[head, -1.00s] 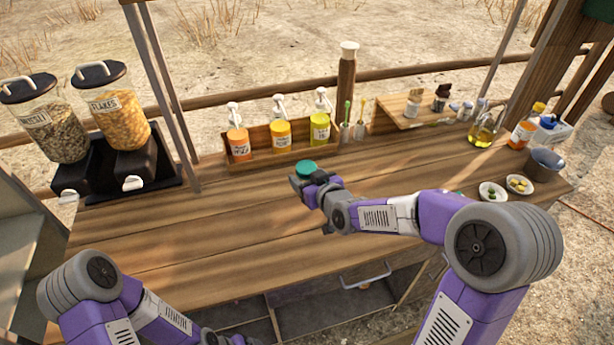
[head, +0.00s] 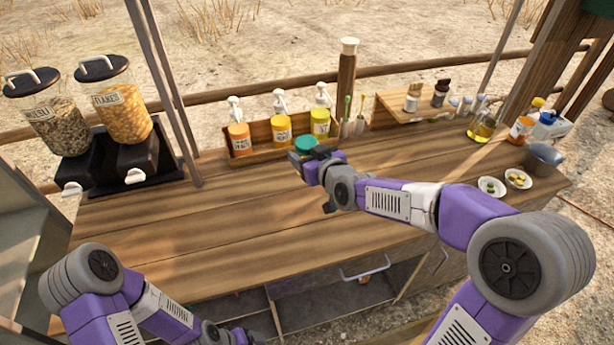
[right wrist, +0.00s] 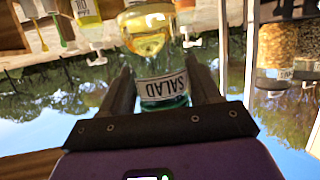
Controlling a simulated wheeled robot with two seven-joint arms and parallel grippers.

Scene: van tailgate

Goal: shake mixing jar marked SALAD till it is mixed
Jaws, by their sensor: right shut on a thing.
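The mixing jar (right wrist: 160,60) has a green lid (head: 306,144), glass walls and a white label reading SALAD. In the right wrist view, which is upside down, yellow liquid shows at the end away from the lid. I cannot tell whether it is evenly mixed. My right gripper (head: 306,158) is shut on the jar, with one finger on each side of it. It holds the jar over the counter, in front of the sauce bottles; the jar looks roughly upright. My left gripper (head: 232,336) is low at the bottom edge, mostly cut off; its jaws cannot be made out.
Pump bottles (head: 281,131) stand in a wooden rack (head: 262,150) just behind the jar. Two dispensers (head: 122,108) stand at the left. Small bowls (head: 491,187), an oil bottle (head: 482,126) and a grey bowl (head: 545,157) are at the right. The counter's left and middle (head: 190,222) are clear.

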